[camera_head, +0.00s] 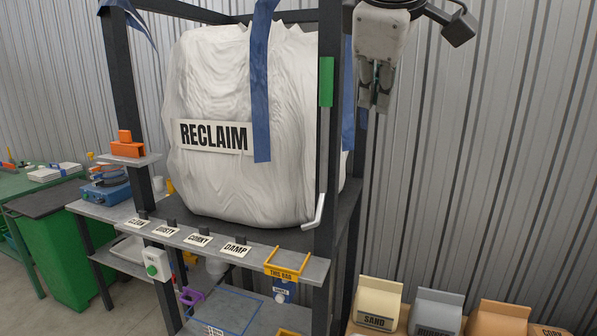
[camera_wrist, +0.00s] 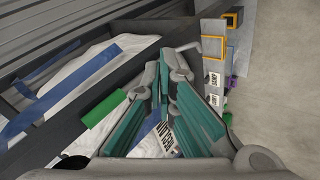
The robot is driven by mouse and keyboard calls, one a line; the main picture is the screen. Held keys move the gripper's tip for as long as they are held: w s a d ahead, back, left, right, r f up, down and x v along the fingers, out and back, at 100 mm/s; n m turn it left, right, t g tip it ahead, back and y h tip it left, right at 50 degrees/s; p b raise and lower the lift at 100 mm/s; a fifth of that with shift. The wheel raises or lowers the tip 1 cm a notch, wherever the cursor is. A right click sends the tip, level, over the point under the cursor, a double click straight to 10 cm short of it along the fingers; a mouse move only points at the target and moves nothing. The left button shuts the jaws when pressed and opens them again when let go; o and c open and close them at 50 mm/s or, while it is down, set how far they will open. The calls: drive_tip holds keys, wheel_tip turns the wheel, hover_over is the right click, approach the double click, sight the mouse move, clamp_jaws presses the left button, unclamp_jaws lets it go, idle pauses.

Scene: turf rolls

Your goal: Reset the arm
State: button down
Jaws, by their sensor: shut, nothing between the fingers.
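My gripper (camera_head: 376,88) hangs at the upper right of the head view, in front of the corrugated wall and just right of the rack's right post. Its fingers point down and are shut, with nothing between them. In the wrist view my gripper (camera_wrist: 164,88) shows its teal-padded fingers close together. The white bulk bag labelled RECLAIM (camera_head: 215,90) stands in the dark rack left of the gripper. My gripper appears apart from the bag and the post.
The rack's right post (camera_head: 328,150) carries a green block (camera_head: 326,82) and a grey lever (camera_head: 316,212). A shelf with labels (camera_head: 190,238) runs along the front. Several paper bags, including the SAND bag (camera_head: 377,300), stand at the lower right. A green bin (camera_head: 75,220) is at left.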

drive_tip(key=s+d+f+m, duration=0.2)
drive_tip(key=s+f+m, duration=0.2)
drive_tip(key=f, duration=0.4)
drive_tip(key=s+d+f+m+g+y+b, duration=0.1)
drive_tip(key=s+d+f+m, duration=0.2)
drive_tip(key=s+f, duration=0.4)
drive_tip(key=s+d+f+m+g, duration=0.1)
drive_tip(key=s+d+f+m, duration=0.2)
drive_tip(key=f, duration=0.6)
drive_tip(key=s+m, duration=0.1)
drive_tip(key=s, duration=0.1)
drive_tip(key=shift+s+f+m+y, duration=0.2)
drive_tip(key=shift+s+m+y, duration=0.1)
drive_tip(key=shift+s, duration=0.05)
